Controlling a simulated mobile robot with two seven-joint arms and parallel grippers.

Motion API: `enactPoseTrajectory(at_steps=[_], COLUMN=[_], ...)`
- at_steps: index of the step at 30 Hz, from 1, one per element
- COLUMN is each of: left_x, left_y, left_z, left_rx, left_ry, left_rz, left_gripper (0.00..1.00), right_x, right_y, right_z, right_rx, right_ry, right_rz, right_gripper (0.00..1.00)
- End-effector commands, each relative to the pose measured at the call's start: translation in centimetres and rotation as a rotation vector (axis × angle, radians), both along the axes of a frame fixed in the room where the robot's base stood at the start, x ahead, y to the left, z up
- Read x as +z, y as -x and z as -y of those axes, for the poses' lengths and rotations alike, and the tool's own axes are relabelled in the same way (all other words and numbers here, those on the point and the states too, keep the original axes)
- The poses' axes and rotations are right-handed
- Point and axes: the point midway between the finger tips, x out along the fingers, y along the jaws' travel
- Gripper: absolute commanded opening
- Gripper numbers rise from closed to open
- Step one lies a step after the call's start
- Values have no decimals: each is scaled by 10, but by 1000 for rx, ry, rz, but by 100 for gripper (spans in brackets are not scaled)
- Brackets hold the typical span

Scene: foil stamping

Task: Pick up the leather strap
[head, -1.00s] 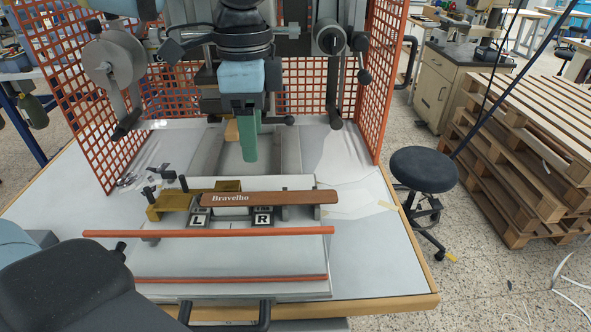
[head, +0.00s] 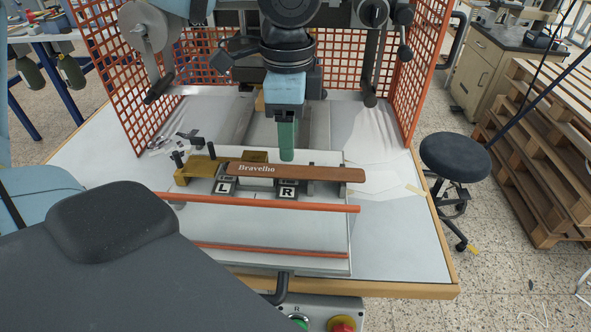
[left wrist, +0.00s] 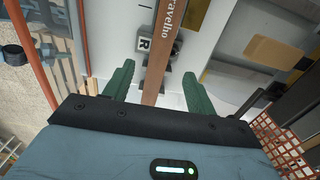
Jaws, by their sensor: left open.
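The brown leather strap (head: 325,174), stamped "Bravelho", lies across the small fixture with the L and R marks (head: 287,191), on the pale plate of the press. My left gripper (head: 287,156) has green fingers pointing down at the strap, just behind its middle in the head view. In the left wrist view the strap (left wrist: 154,92) runs between the two parted fingers of the left gripper (left wrist: 158,70), with a gap on each side. The gripper is open and empty. My right gripper is not in view.
Orange mesh guards (head: 423,75) stand on both sides of the press. A brass-coloured block (head: 197,169) sits at the strap's left end. An orange bar (head: 262,202) runs in front of the fixture. A black stool (head: 455,157) and pallets (head: 540,130) stand to the right.

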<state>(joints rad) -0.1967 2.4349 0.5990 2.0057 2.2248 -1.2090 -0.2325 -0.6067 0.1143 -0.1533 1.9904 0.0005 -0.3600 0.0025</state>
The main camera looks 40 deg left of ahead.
Motion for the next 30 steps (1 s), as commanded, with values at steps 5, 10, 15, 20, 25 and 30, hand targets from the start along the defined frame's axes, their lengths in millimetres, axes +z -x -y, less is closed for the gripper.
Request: enactPoseTrajectory(at_steps=[5,10,15,20,25,30], left_x=[-6,-31,-53,-60,-60,-60], left_y=[0,1,0,0,0,0], left_z=[0,0,0,0,0,0], left_rx=[0,0,0,1,1,1], left_ry=[-2,-2,-3,-1,-1,-1], left_rz=[-2,-5,-3,0,1,1], left_gripper=[56,56,56,56,56,37], right_x=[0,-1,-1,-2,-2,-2], right_y=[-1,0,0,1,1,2], right_z=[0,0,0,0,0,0], right_rx=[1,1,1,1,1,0], right_ry=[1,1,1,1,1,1], right_rz=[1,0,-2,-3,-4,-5], right_gripper=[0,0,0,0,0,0])
